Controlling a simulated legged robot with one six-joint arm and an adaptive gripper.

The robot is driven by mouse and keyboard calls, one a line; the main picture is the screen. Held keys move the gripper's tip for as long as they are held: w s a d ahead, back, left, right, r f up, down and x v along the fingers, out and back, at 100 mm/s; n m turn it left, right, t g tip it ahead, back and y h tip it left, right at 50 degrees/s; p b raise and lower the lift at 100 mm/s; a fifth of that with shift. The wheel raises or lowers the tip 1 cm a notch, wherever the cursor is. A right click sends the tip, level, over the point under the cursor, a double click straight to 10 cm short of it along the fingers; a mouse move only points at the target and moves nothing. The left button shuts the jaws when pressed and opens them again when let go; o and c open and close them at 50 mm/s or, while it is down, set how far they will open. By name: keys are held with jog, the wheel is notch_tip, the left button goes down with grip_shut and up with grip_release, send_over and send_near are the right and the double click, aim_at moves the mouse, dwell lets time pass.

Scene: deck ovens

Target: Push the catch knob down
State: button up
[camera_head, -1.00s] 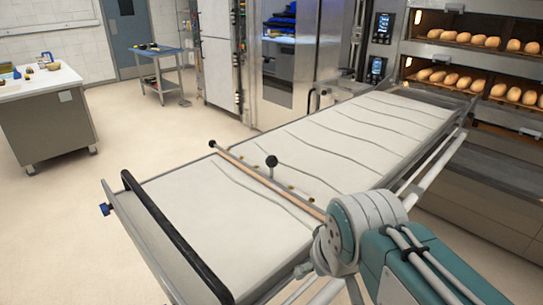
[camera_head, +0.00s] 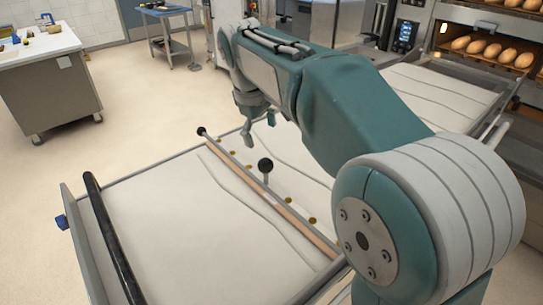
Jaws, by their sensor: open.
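A black ball knob (camera_head: 265,165) stands upright on a short stem at the crossbar (camera_head: 240,166) over the pale loader belt (camera_head: 180,215). A smaller black knob (camera_head: 202,131) sits at the crossbar's far left end. A blue knob (camera_head: 62,222) is on the loader's left side. No label shows which is the catch knob. My gripper (camera_head: 260,127) is open and empty, with its fingers apart and pointing down. In the picture it is above the upright black knob and appears clear of it. My arm covers much of the belt's right part.
A black handle bar (camera_head: 112,240) crosses the loader's near left end. Deck ovens with loaves (camera_head: 490,50) stand at the right. A white-topped table (camera_head: 45,85) and a blue cart (camera_head: 165,12) stand on open floor at the left.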

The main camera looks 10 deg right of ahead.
aim_at(264, 160)
jog(key=f, duration=0.7)
jog(key=w+d+f, duration=0.1)
jog(key=f, duration=0.2)
jog(key=shift+w+f, duration=0.1)
jog(key=shift+f, duration=0.1)
jog(key=shift+a, duration=0.1)
